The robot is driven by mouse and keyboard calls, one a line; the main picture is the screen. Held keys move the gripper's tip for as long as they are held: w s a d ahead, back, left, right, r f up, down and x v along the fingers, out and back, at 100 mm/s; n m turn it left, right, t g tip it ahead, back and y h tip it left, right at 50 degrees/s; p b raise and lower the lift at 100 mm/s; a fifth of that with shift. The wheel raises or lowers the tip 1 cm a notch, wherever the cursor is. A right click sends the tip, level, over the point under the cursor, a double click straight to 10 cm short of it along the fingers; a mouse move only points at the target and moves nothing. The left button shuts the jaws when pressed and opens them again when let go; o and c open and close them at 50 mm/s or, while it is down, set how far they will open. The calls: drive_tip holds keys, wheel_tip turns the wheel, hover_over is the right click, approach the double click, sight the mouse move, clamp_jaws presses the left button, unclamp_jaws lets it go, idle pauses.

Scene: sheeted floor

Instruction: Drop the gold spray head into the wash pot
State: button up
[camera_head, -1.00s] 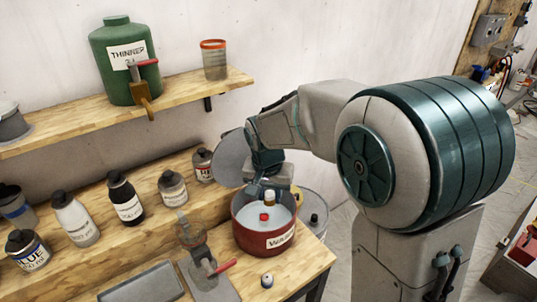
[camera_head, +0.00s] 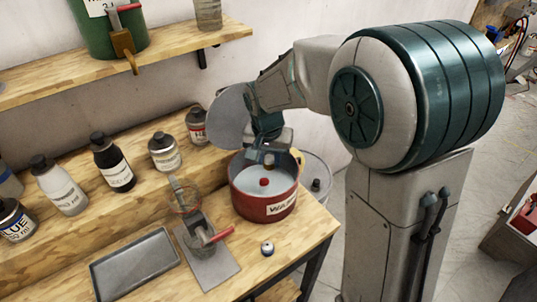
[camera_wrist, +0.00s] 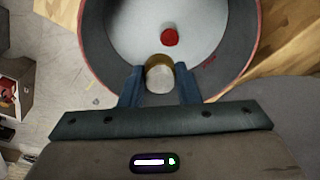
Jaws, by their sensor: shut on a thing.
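The wash pot (camera_head: 263,209) is a red round pot with a pale grey inside, on the wooden bench near its right end. My gripper (camera_head: 268,157) is over the pot's far side. In the wrist view my gripper (camera_wrist: 160,82) is shut on the gold spray head (camera_wrist: 159,62), a round piece with a gold edge and a whitish face, held between the two fingers. It overlaps the pot's near inside in that view. The pot's wall (camera_wrist: 98,45) curves around it. Its exact height above the pot's contents is hard to tell.
A small red-topped item (camera_head: 264,182) shows inside the pot. A small white-and-dark cap (camera_head: 267,248) lies on the bench before the pot.

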drive_tip(key=o, duration=1.1)
drive_tip(key=shift+c, duration=0.2)
wheel_tip(320, 180, up, 14)
drive_tip(key=s+b, duration=0.1)
drive_tip(key=s, duration=0.1)
drive_tip(key=shift+a+f, duration=0.2)
drive_tip(key=shift+a, duration=0.1)
drive_tip(key=s+d+f+n, duration=0.1)
drive_tip(key=s+d+f, duration=0.3)
drive_tip(key=s+d, duration=0.3)
drive_tip(key=s+d+f+n+t, duration=0.1)
drive_tip(key=s+d+f+n, duration=0.1)
drive_tip(key=s+d, duration=0.5)
drive_tip(key=s+f, duration=0.1)
drive_tip(key=s, duration=0.2)
drive_tip(key=shift+d+f+t, duration=0.2)
drive_tip(key=shift+f+t, duration=0.1)
drive_tip(key=shift+f, duration=0.05)
